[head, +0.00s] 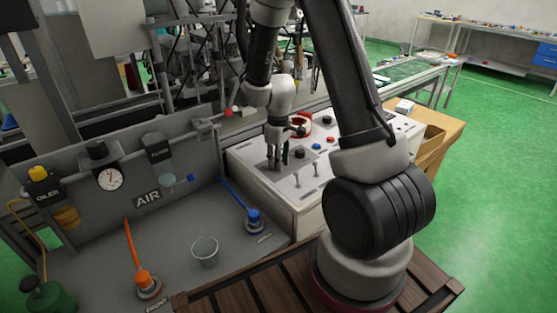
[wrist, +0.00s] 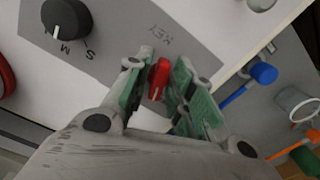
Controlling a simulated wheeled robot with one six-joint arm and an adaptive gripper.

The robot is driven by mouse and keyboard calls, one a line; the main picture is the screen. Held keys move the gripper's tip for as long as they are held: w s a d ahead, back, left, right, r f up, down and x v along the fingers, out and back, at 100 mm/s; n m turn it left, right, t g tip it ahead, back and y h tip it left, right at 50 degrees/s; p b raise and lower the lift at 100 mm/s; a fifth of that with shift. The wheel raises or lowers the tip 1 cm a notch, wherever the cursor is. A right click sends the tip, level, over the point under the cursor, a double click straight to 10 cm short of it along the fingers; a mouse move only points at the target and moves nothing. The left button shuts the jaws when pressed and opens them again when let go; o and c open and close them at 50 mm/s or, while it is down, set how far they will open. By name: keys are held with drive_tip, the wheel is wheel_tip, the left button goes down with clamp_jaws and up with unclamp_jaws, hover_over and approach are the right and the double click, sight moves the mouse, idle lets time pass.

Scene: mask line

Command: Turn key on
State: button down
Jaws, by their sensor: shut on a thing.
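The key (wrist: 159,79) is a small red piece on the grey patch marked KEY on the control box. In the wrist view it stands between the green pads of my gripper (wrist: 162,82), which is shut on it. In the head view my gripper (head: 278,163) points down at the left part of the white control box (head: 325,185). The key is hidden there behind the fingers. I cannot tell which way the key is turned.
Toggle switches (head: 316,170) stand on the box front.

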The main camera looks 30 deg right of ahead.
drive_tip(key=m, duration=0.6)
drive_tip(key=shift+a+m, duration=0.15)
drive_tip(key=shift+m, duration=0.15)
drive_tip(key=m, duration=0.6)
drive_tip(key=shift+a, duration=0.15)
drive_tip(key=shift+m, duration=0.3)
drive_tip(key=c, duration=1.3)
unclamp_jaws()
wheel_tip(320, 180, up, 12)
